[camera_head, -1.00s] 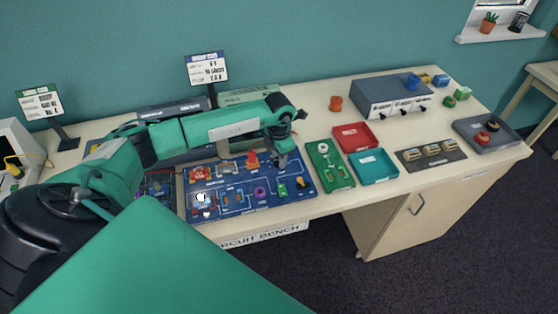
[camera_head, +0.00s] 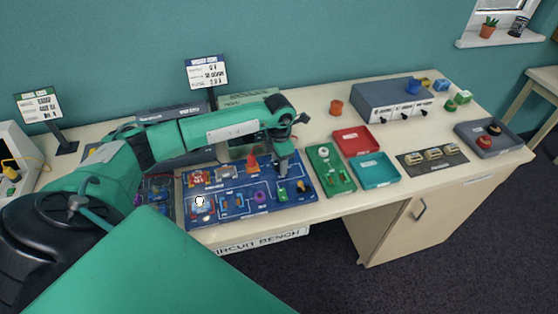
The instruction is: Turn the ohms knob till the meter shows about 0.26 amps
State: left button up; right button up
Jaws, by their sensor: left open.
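A blue circuit board (camera_head: 224,207) lies on the bench, with several coloured parts on it. A round white dial (camera_head: 200,201) is at its left, a purple round part (camera_head: 260,197) near its front right, and an orange-red knob-like part (camera_head: 252,163) at its back. I cannot read which one is the ohms knob. My left gripper (camera_head: 283,168) is open and points down over the board's back right; whether it touches anything is unclear. A display sign (camera_head: 206,72) stands behind the board, its figures too small to read surely. My right gripper is out of view.
A green board (camera_head: 331,170), a red tray (camera_head: 357,141) and a teal tray (camera_head: 374,170) lie right of the blue board. A grey box with switches (camera_head: 390,101) stands behind them. My left arm covers the bench's back left.

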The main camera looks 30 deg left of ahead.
pick_arm(q)
notch_tip(320, 180, up, 14)
jog(key=b, duration=0.3)
jog(key=shift+f+b, duration=0.25)
jog(key=shift+b, duration=0.05)
